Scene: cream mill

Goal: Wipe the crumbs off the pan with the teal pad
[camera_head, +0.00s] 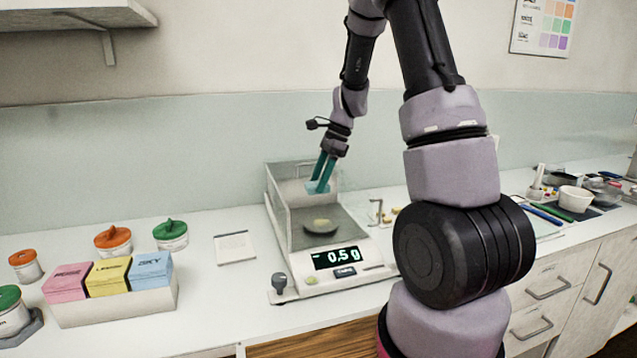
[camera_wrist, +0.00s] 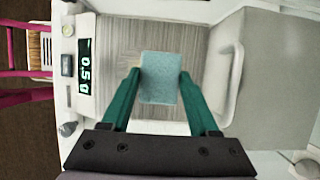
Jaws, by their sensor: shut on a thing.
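A white balance (camera_head: 345,275) with a clear-walled weighing chamber stands on the counter; its display reads 0.5 g. My gripper (camera_head: 321,180) reaches into the chamber from above, towards the back. It is shut on the teal pad (camera_head: 313,188), which looks held above and behind the pan, not touching it. In the wrist view the pad (camera_wrist: 162,80) sits between the green fingertips, and the pan is not clearly seen there.
The chamber walls (camera_head: 283,215) stand close around my gripper. A box of pink, yellow and blue packs (camera_head: 110,285), lidded jars (camera_head: 171,234) and a white card (camera_head: 235,247) are at left.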

